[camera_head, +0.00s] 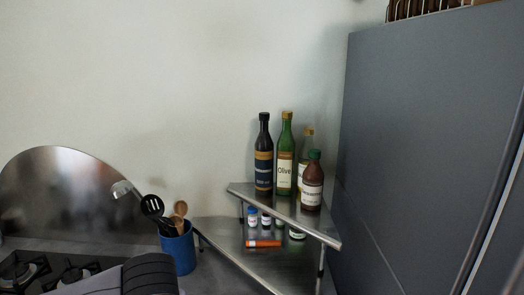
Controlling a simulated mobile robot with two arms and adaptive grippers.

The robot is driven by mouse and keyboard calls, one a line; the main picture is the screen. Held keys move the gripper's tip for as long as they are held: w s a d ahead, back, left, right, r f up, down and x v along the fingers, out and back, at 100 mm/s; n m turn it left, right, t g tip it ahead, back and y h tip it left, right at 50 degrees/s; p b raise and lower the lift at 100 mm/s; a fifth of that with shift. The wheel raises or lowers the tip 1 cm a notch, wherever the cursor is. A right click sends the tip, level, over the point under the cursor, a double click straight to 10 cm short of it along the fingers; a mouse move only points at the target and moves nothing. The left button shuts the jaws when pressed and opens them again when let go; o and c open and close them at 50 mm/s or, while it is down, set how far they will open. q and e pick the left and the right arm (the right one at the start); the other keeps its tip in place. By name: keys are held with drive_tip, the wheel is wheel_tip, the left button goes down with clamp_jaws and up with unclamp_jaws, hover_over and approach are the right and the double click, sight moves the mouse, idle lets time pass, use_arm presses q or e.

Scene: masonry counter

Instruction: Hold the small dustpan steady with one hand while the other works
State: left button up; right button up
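I see no dustpan in the head view. Neither of my grippers shows. A grey and black ribbed part, which looks like a link of my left arm, shows at the lower left edge. No hand is seen holding anything.
A corner shelf (317,228) holds several bottles, including a green one (286,150). Small jars and an orange item (264,243) lie below it. A blue utensil holder (179,252) stands by the stove (35,268). A tall grey cabinet (425,150) blocks the right.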

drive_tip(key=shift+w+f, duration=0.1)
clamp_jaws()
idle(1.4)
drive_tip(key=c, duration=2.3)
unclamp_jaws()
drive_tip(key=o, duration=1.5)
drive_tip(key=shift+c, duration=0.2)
